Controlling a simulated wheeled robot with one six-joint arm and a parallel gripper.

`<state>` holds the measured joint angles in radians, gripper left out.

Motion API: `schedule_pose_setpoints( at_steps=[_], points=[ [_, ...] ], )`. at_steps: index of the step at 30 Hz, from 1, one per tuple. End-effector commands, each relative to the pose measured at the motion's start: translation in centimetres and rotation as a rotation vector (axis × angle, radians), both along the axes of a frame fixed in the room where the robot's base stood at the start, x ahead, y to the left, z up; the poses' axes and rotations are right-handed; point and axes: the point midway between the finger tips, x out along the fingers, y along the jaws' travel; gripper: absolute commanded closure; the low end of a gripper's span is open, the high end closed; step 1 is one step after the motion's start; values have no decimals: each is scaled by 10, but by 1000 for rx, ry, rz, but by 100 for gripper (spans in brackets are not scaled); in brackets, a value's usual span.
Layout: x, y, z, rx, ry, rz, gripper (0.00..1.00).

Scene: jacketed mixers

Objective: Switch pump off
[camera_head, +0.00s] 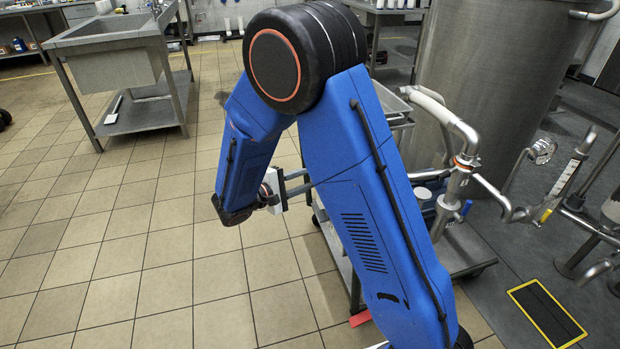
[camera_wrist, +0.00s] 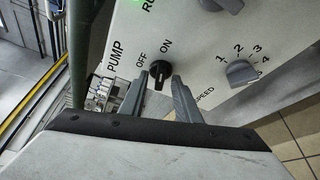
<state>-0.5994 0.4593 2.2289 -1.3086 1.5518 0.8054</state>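The pump switch (camera_wrist: 160,72) is a small black rotary knob on a pale control panel (camera_wrist: 200,45), in the wrist view. "PUMP" is printed left of it, with "OFF" to its upper left and "ON" above it to the right. I cannot clearly tell which label the knob points at. My gripper (camera_wrist: 159,80) is open, with one grey finger on each side of the knob. I cannot tell whether the fingers touch it. In the head view my gripper (camera_head: 297,183) shows beside my blue arm, which hides the panel.
A grey speed dial (camera_wrist: 242,73) sits right of the switch, with a green light (camera_wrist: 108,28) at the upper left. In the head view, a large steel tank (camera_head: 500,70) and pipework stand right, a steel sink (camera_head: 115,60) at the upper left. The left floor is clear.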

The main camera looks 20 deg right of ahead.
Motion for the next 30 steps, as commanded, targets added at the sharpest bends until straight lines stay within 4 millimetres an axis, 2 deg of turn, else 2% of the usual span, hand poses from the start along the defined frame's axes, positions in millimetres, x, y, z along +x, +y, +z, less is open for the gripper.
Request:
schedule_pose_setpoints(
  at_steps=[4,13,17,30],
  points=[
    [3,-7,-1,0,0,0,70],
    [3,-8,-1,0,0,1,70],
    [3,-8,-1,0,0,1,100],
    [3,-8,-1,2,54,0,100]
  ],
)
